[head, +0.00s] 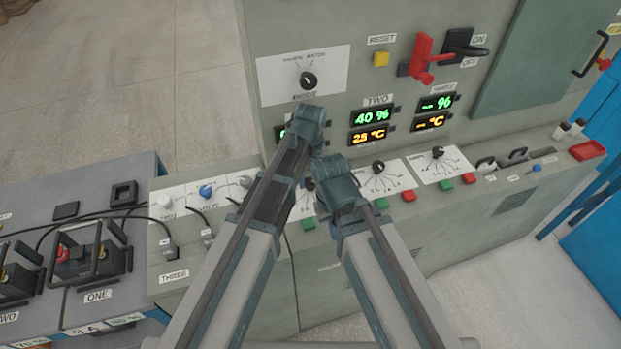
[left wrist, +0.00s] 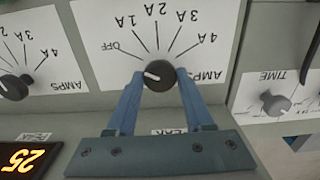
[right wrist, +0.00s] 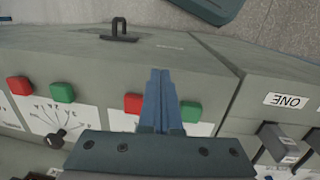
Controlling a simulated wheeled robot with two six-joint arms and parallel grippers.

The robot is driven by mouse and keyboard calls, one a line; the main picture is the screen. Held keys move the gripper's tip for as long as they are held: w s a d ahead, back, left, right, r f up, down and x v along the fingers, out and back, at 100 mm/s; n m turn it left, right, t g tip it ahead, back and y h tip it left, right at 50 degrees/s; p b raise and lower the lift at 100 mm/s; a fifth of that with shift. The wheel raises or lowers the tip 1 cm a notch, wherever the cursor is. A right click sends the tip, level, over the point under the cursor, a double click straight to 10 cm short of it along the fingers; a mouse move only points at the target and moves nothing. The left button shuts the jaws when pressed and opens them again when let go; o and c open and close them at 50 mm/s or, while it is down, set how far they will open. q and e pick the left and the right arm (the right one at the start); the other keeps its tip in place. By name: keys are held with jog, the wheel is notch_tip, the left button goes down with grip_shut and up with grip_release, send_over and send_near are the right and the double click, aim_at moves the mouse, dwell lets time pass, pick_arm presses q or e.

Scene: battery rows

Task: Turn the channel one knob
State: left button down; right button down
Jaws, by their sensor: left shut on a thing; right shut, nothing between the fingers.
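The channel one knob (left wrist: 160,82) is a black round knob with a white pointer, on a white AMPS dial panel (left wrist: 205,22) marked OFF and 1A to 4A. My left gripper (left wrist: 160,74) is shut on it, one blue finger on each side. The pointer lies towards the OFF side. In the head view my left arm and wrist (head: 308,125) cover part of this dial. My right gripper (right wrist: 161,72) is shut and empty above the console's front edge, in front of a red button (right wrist: 133,103) and a green button (right wrist: 190,110).
Two similar AMPS dials, one with its knob (head: 378,166) and one with its knob (head: 438,152), stand to the right. The TIME knob (left wrist: 275,102) is beside the held dial. A red lever (head: 424,60) and a mode knob (head: 308,80) are on the upright panel.

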aim_at(310, 182)
pick_arm(q)
jog(key=shift+c, duration=1.4)
grip_release()
jog(key=shift+r, duration=0.1)
notch_tip(310, 182, up, 14)
jog(key=p, duration=1.4)
pick_arm(e)
notch_tip(310, 182, up, 14)
pick_arm(q)
jog(key=shift+f, duration=0.2)
pick_arm(e)
jog(key=shift+f, duration=0.15)
